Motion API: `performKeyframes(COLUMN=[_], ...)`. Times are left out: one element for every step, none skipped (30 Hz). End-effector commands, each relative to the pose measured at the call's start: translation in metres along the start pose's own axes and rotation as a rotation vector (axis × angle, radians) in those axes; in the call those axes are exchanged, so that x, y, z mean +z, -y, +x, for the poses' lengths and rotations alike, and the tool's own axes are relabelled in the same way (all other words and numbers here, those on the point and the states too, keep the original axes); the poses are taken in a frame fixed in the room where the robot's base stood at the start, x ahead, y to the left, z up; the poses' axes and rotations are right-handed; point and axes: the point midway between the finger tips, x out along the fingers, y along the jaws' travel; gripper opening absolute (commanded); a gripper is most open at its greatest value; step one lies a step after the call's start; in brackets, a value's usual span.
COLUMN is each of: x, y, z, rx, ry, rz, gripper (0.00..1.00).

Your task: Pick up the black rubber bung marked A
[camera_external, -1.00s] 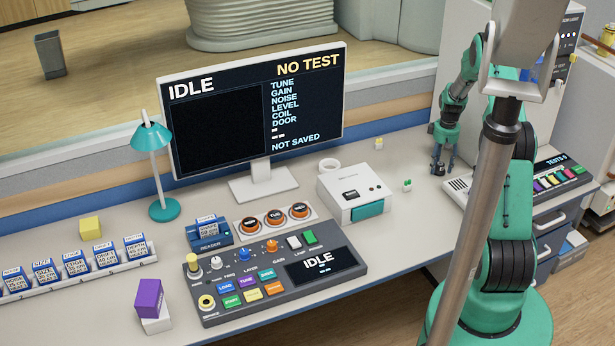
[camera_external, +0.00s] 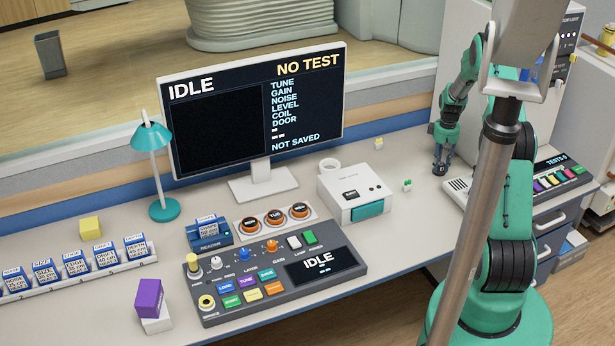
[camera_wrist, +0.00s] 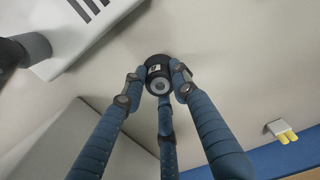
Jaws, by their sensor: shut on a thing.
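The black rubber bung (camera_wrist: 157,66) shows in the wrist view as a dark round piece with a grey disc on its end and a small light label. I cannot read the mark on it. My gripper (camera_wrist: 158,84) has its blue fingers closed around the bung, at or just above the desk top. In the external view my gripper (camera_external: 440,170) is low over the desk, left of the grey box with slots.
The slotted grey box (camera_external: 458,187) stands close beside my gripper. A white box with a teal front (camera_external: 352,190), a small green-and-white piece (camera_external: 407,185) and a small yellow-topped piece (camera_external: 379,143) are to the left. The desk between them is clear.

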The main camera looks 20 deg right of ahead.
Motion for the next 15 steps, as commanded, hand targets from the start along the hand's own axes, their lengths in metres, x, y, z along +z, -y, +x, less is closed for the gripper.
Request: performKeyframes(x=[0.0,0.0,0.0,0.0,0.0,0.0,0.0,0.0,0.0,0.0,0.0,0.0,0.0,0.0,-0.001], y=[0.0,0.0,0.0,0.0,0.0,0.0,0.0,0.0,0.0,0.0,0.0,0.0,0.0,0.0,0.0], z=[0.0,0.0,-0.001,-0.002,-0.003,-0.006,-0.008,-0.01,-0.014,-0.017,-0.021,-0.027,-0.031,-0.036,-0.042], rx=[0.0,0.0,0.0,0.0,0.0,0.0,0.0,0.0,0.0,0.0,0.0,0.0,0.001,0.001,0.001], ry=[0.0,0.0,0.0,0.0,0.0,0.0,0.0,-0.001,-0.001,-0.001,0.0,-0.001,-0.001,-0.001,-0.002], rz=[0.0,0.0,0.0,0.0,0.0,0.0,0.0,0.0,0.0,0.0,0.0,0.0,0.0,0.0,0.0], gripper=[0.01,0.01,0.01,0.01,0.01,0.01,0.01,0.01,0.01,0.01,0.01,0.01,0.01,0.01,0.01])
